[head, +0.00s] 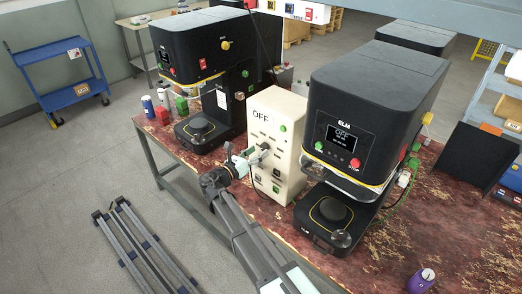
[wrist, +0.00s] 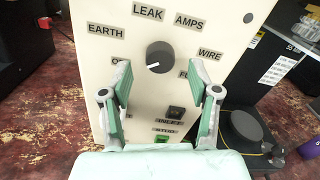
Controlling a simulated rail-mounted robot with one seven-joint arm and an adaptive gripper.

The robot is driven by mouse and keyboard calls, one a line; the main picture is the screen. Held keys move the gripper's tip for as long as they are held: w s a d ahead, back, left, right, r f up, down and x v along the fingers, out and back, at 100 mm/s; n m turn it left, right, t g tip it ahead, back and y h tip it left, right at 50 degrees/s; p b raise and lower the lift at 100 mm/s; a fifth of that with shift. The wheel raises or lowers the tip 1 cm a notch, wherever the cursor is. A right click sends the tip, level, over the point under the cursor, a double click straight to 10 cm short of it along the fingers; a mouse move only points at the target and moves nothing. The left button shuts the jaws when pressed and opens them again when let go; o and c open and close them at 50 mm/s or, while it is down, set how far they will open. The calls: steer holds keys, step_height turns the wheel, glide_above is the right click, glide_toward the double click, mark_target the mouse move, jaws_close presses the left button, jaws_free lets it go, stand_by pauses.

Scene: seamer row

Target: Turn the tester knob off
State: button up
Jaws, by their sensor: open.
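The tester is a tall cream box (head: 283,125) on the red-brown bench between two black machines; a sign on it reads OFF. Its front panel (wrist: 90,70) fills the middle of the wrist view. The round dark knob (wrist: 160,53) sits there with a short white mark at its lower left side. Labels EARTH, LEAK, AMPS and WIRE arc around it; two lower labels are partly hidden by my fingers. My gripper (wrist: 157,76) is open and empty, its fingers apart below and either side of the knob. In the head view my gripper (head: 247,154) is close to the panel.
Black machines (head: 203,45) and (head: 368,95) stand left and right of the tester. A black switch (wrist: 175,113) and a green button (wrist: 162,138) lie below the knob.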

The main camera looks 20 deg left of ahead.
steer(key=v, duration=0.9)
steer(key=shift+s, duration=0.1)
